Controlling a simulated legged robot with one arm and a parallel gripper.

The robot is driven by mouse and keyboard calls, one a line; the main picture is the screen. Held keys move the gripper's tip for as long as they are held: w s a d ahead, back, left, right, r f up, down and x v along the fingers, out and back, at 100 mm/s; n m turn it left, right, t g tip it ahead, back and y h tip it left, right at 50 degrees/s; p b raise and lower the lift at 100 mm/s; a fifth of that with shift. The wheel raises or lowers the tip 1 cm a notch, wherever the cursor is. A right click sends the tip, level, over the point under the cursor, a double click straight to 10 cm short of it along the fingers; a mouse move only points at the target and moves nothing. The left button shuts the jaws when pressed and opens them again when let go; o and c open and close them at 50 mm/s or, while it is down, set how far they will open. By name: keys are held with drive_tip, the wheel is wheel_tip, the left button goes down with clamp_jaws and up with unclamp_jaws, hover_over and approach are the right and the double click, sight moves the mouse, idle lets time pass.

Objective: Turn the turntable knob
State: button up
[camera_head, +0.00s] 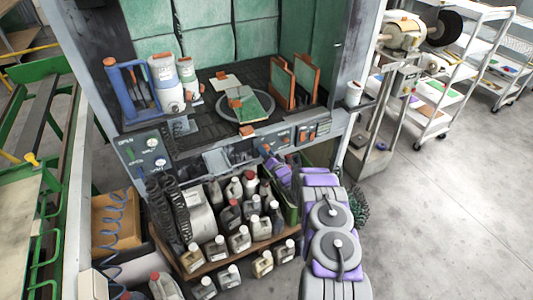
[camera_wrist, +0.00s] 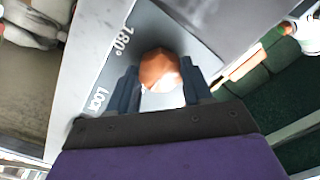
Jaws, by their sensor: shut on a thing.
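In the wrist view, an orange faceted knob (camera_wrist: 160,68) stands on a grey panel (camera_wrist: 105,62) marked "180°" and what looks like "Lock". My gripper (camera_wrist: 161,88) is shut on this knob, one dark finger on either side of it. In the head view, my gripper (camera_head: 272,160) is at the front panel of the cabinet, just below the work surface, and the knob there is mostly hidden. The round turntable (camera_head: 229,115) lies on the dark work surface, with a green, orange-edged piece (camera_head: 252,107) on it.
Pressure gauges (camera_head: 152,142) are on the left of the front panel. Several bottles (camera_head: 240,238) stand on shelves below. Bottles in a blue holder (camera_head: 130,90) and upright green boards (camera_head: 304,76) stand on the work surface. Open floor (camera_head: 440,220) is at the right.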

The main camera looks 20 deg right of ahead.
drive_tip(key=shift+s+d+f+m+p, duration=0.1)
drive_tip(key=shift+m+p, duration=0.3)
drive_tip(key=shift+m, duration=4.45)
drive_tip(key=shift+d+f+m+p, duration=0.1)
drive_tip(key=shift+m+p, duration=0.3)
drive_tip(key=shift+m, duration=4.45)
drive_tip(key=shift+f, duration=0.1)
drive_tip(key=o, duration=0.7)
drive_tip(key=shift+f, duration=0.1)
drive_tip(key=o, duration=0.3)
drive_tip(key=shift+d, duration=0.1)
drive_tip(key=shift+o, duration=0.2)
drive_tip(key=shift+r, duration=0.2)
